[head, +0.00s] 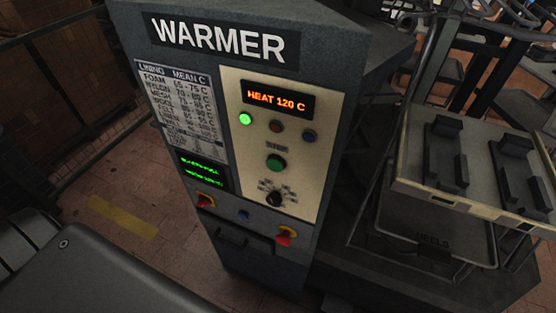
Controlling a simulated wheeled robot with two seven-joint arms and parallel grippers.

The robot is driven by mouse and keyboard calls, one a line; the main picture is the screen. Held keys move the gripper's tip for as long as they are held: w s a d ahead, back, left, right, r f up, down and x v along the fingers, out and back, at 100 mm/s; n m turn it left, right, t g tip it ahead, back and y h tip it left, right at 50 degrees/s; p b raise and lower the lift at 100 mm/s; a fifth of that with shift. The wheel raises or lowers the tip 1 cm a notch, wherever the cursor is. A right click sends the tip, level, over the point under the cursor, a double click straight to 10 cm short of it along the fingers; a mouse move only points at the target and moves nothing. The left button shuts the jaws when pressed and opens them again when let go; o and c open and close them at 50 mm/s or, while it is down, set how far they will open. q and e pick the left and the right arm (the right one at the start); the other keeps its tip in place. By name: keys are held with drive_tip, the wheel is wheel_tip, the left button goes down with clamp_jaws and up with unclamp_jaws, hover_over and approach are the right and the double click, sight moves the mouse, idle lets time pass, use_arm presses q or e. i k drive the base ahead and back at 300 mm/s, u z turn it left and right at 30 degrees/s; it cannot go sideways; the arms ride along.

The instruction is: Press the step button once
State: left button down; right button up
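The warmer cabinet (341,150) stands upright in the middle of the head view, with a cream control panel on its front. A round green button (275,163) sits mid-panel under a small dark label too blurred to read. It may be the step button, but I cannot confirm that. A black rotary knob (273,197) with small marks is below it. An orange display (279,99) reads HEAT 120 C. Below it, a green lamp (245,119) is lit, while a reddish lamp (277,126) and a blue lamp (309,136) look dark. Neither gripper is in view.
A lining chart (178,95) and a green-text screen (203,172) are left of the panel. A tray (455,196) with dark blocks stands at right. Nothing blocks the panel.

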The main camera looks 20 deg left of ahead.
sight(276, 165)
drive_tip(key=z, duration=1.25)
drive_tip(key=k, duration=0.95)
drive_tip(key=u, duration=1.3)
drive_tip(key=i, duration=0.5)
drive_tip(key=z, duration=0.05)
